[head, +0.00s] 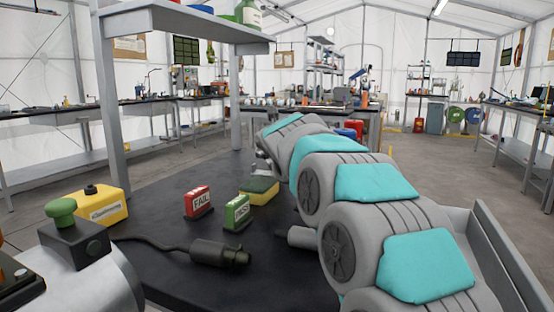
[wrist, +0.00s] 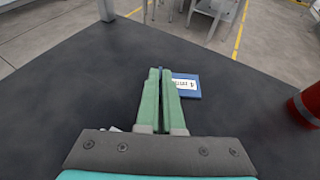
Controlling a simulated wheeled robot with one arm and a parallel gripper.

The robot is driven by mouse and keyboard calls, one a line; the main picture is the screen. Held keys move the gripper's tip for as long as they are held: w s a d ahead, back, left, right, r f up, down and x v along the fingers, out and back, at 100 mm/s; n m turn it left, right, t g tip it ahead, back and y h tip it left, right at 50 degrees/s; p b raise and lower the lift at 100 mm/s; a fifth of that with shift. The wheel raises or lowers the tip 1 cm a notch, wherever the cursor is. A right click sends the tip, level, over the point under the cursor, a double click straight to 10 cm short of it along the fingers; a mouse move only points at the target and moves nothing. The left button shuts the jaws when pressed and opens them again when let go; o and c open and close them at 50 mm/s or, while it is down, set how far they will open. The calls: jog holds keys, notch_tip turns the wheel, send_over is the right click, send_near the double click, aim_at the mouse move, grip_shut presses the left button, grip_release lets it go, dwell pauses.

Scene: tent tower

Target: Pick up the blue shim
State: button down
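A flat blue piece with a white printed label, which looks like the blue shim (wrist: 192,94), lies on the dark tabletop (wrist: 105,75) in the wrist view. My gripper (wrist: 160,72) has two green fingers that lie side by side, with only a thin line between them. The fingertips are at the left edge of the blue piece and cover part of that edge. Nothing shows held between them. I cannot tell whether they touch it. In the head view my arm hides the gripper and the blue piece.
A red cylinder (wrist: 308,104) stands right of my gripper. In the head view, a yellow container (head: 100,208), a red FAIL block (head: 198,202), a green PASS block (head: 237,212), a sponge (head: 261,191) and a black cabled connector (head: 218,252) are on the table.

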notch_tip(320, 180, up, 10)
jog(key=p, duration=0.4)
